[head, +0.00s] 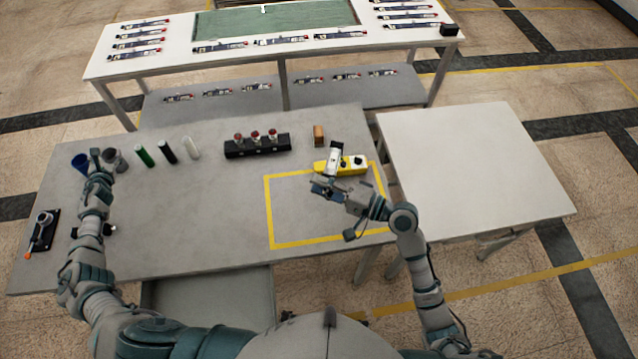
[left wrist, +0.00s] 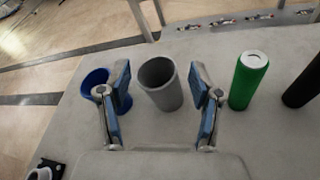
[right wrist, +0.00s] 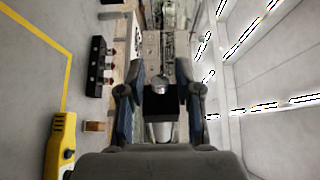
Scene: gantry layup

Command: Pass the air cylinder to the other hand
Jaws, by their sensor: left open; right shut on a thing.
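The air cylinder (head: 334,154), silver with a dark end, is in my right gripper (head: 331,187), above the right part of the grey table near the yellow box. In the right wrist view its black body (right wrist: 160,103) sits between the fingers, with silver parts at both ends. My left gripper (head: 98,163) is open and empty at the table's far left. In the left wrist view a grey cup (left wrist: 160,83) stands beyond and between its open fingers (left wrist: 161,105). The two grippers are far apart.
A blue cup (head: 80,163) and green, black and white cylinders (head: 145,156) stand near the left gripper. A black rack (head: 257,147), a brown block (head: 318,135) and a yellow box (head: 345,168) lie further right. The middle of the grey table is clear.

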